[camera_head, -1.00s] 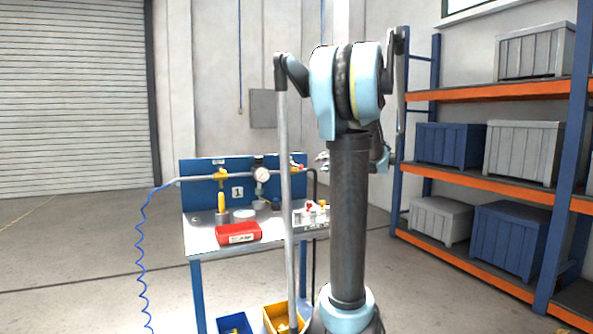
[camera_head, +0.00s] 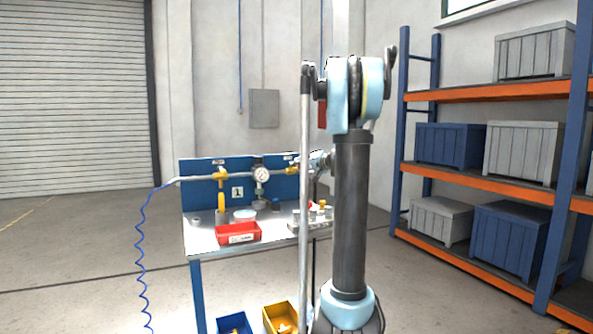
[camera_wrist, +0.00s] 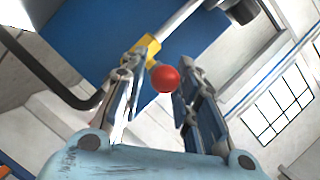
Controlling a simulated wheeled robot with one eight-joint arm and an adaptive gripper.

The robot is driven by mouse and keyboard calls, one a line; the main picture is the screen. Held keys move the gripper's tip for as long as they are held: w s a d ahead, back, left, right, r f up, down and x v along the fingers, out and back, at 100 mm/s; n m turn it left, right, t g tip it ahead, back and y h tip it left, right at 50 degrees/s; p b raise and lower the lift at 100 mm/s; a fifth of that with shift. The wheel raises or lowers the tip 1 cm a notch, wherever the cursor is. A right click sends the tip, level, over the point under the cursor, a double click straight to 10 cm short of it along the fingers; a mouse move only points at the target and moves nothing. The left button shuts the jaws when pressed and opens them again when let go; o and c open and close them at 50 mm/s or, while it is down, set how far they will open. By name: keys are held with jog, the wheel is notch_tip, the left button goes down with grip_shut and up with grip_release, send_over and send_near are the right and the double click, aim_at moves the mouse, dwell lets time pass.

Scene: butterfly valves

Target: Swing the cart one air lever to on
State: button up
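Cart one is the bench with the "1" sign (camera_head: 238,193) on its blue back panel. The yellow valve body (camera_head: 292,170) is at the right end of its pipe, and it also shows in the wrist view (camera_wrist: 147,47). A red ball knob (camera_wrist: 165,78) stands in front of this valve in the wrist view. My gripper (camera_wrist: 158,80) is open, with one finger on each side of the knob. I cannot tell whether either finger touches it. In the head view, my wrist is beside the valve, and my arm partly hides that area.
A pressure gauge (camera_head: 262,174) and another yellow valve (camera_head: 220,176) sit further left on the pipe. A red bin (camera_head: 238,233) lies on the bench top. A black hose (camera_wrist: 62,88) curves close to my left finger. Shelving (camera_head: 480,175) stands right.

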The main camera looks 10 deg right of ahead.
jog(key=shift+x, duration=1.15)
jog(key=shift+c, duration=0.4)
grip_shut()
